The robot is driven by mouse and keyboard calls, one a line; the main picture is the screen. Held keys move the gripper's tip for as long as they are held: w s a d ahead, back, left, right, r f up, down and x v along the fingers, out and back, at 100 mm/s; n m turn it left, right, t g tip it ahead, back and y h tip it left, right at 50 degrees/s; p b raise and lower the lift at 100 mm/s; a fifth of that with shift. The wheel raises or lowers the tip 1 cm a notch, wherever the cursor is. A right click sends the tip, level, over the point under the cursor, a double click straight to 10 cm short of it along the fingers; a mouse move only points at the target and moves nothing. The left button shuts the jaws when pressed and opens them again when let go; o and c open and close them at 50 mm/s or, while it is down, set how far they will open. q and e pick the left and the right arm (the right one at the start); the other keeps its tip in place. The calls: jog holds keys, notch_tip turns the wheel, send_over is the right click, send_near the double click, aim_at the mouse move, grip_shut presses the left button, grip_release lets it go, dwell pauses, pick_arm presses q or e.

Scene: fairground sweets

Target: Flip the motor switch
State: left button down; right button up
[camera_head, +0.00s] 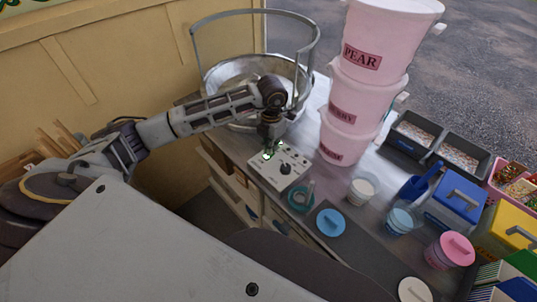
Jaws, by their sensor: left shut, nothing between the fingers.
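A small white control box (294,178) sits on the metal counter, in front of the big metal bowl. It has a black knob (285,169) on its top. A green glow shows at its left part, right by my fingertips. My left gripper (268,152) points down over that part of the box, shut and empty. I cannot tell whether its fingers touch the box. The motor switch itself cannot be made out; the gripper may be covering it. My right gripper is not in view.
The metal bowl (222,77) with its raised hoop stands behind my left wrist. Stacked pink tubs (351,108) stand right of the box. A teal ring-shaped item (300,197), a cup of white stuff (361,190) and a blue lid (331,222) lie close in front.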

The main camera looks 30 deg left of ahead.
pick_arm(q)
jog(key=shift+f+b, duration=0.35)
jog(key=shift+f, duration=0.15)
dwell(0.6)
jog(key=shift+r, duration=0.15)
jog(key=shift+r+p, duration=1.8)
jog(key=shift+r, duration=1.6)
